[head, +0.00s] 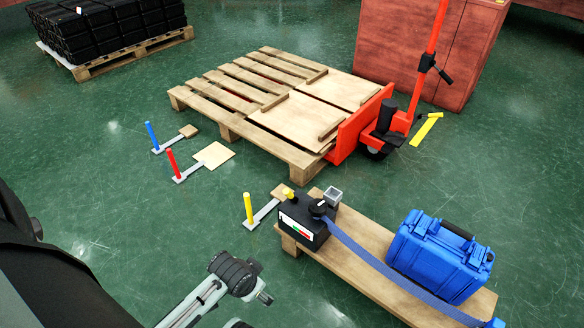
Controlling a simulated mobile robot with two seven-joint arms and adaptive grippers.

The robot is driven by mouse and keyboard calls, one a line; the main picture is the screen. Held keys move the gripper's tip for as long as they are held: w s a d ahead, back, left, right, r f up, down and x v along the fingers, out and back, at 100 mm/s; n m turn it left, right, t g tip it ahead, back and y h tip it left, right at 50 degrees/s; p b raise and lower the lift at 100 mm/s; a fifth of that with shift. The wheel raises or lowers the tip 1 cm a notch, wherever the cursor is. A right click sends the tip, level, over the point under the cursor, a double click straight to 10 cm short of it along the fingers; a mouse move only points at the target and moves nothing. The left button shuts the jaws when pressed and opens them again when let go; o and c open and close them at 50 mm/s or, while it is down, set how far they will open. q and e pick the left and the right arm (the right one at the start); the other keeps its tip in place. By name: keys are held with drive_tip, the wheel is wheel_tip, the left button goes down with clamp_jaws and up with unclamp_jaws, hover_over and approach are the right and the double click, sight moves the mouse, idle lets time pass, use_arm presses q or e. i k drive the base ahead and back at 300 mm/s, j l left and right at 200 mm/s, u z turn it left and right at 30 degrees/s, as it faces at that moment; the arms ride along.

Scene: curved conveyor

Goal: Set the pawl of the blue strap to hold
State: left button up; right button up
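The blue strap (385,267) runs from a black box (300,222) along a wooden board (358,273) to a blue end piece (495,323) at the lower right. The box has a yellow-topped knob (288,191), a round black knob (319,208) and a white label with red and green. I cannot tell which part is the pawl or how it is set. What looks like my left gripper (262,282) is at the bottom centre, left of and apart from the box. Its finger opening is unclear. My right gripper is out of view.
A blue case (440,255) stands on the board beside the strap. Yellow (248,208), red (172,162) and blue (152,136) upright levers stand on the floor to the left. Behind are a pallet (228,125) and a red pallet jack (392,125).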

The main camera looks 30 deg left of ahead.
sight(287, 192)
drive_tip(key=u, duration=1)
